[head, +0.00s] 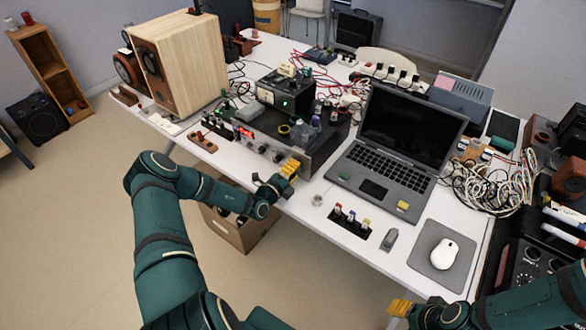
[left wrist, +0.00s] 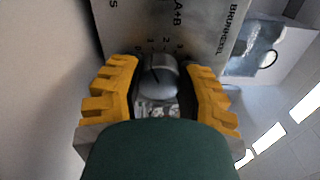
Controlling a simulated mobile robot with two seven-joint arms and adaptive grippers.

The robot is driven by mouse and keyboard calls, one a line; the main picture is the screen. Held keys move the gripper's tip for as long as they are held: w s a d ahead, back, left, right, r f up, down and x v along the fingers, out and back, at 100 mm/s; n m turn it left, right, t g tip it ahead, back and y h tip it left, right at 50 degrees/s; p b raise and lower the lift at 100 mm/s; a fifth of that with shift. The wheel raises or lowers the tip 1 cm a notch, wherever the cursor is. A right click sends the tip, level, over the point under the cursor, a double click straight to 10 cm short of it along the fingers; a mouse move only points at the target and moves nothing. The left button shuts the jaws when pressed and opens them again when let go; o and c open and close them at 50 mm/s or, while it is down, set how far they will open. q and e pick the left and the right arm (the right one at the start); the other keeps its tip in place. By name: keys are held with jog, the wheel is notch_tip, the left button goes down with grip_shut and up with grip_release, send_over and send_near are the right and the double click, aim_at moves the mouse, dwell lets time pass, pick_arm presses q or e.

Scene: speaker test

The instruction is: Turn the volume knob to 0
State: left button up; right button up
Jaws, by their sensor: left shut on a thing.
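The amplifier (head: 262,146), a dark unit with a silver front panel, a red display and several knobs, stands near the table's front edge. In the left wrist view, its panel (left wrist: 200,22) carries printed numbers and "A+B". A round silver knob (left wrist: 160,78) with a dark pointer line sits between the yellow fingers of my left gripper (left wrist: 165,92). That gripper (head: 290,169) is shut on the knob, at the right end of the panel in the head view. The fingers hide the knob there. My right gripper (head: 400,308) is low at the right, apart from the amplifier; its opening is unclear.
An open laptop (head: 392,135) stands right of the amplifier, with a mouse (head: 444,253) on a grey pad in front. A wooden speaker (head: 180,62) stands at the left. Loose cables (head: 485,185) lie at the right. A cardboard box (head: 240,232) is below the table edge.

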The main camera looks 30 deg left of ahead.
pick_arm(q)
jog(key=shift+n, duration=2.2)
grip_shut()
jog(key=o, duration=1.2)
grip_release()
jog(key=shift+s, duration=0.1)
jog(key=s, duration=1.1)
jog(key=shift+s+a, duration=0.4)
jog(key=shift+a, duration=0.05)
